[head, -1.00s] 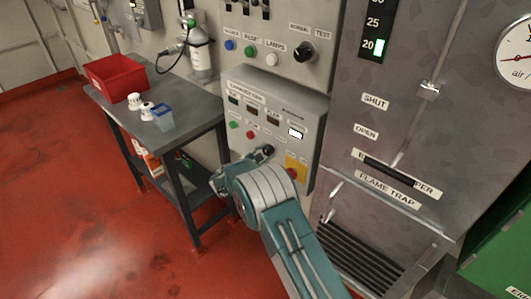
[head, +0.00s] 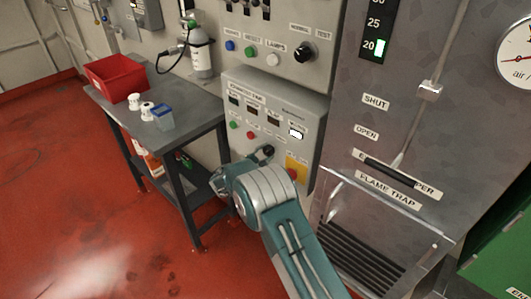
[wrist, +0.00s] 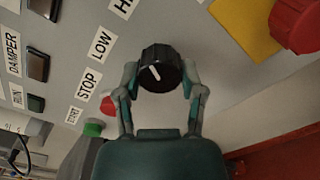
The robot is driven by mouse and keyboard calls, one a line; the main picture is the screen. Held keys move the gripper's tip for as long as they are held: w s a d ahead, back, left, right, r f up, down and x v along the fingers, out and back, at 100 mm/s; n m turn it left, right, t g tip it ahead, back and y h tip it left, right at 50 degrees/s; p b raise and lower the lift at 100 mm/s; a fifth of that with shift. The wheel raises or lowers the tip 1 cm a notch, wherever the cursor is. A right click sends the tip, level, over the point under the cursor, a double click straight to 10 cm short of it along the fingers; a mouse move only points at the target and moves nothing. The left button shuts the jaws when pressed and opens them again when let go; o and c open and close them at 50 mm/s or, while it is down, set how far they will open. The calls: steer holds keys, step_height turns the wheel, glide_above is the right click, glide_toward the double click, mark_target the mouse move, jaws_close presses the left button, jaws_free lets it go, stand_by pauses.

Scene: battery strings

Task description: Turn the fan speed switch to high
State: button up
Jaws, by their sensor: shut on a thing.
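The fan speed switch is a round black knob (wrist: 160,60) with a white pointer line, in the middle of the wrist view. The pointer slants up and left, roughly toward the cut-off label beginning with H (wrist: 122,8). The LOW label (wrist: 102,44) and STOP label (wrist: 90,82) lie to its left. My gripper (wrist: 161,80) has one finger on each side of the knob and is shut on it.
A red emergency knob (wrist: 296,24) on a yellow plate (wrist: 245,28) sits right of the switch. A green button (wrist: 94,128) and a red button (wrist: 108,105) are close at left. A table (head: 189,132) with a red bin (head: 115,78) stands left of the panel.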

steer(key=o, duration=1.1)
steer(key=shift+f, duration=0.1)
steer(key=shift+o, duration=0.2)
steer(key=v, duration=1.2)
steer(key=shift+w+a, duration=0.1)
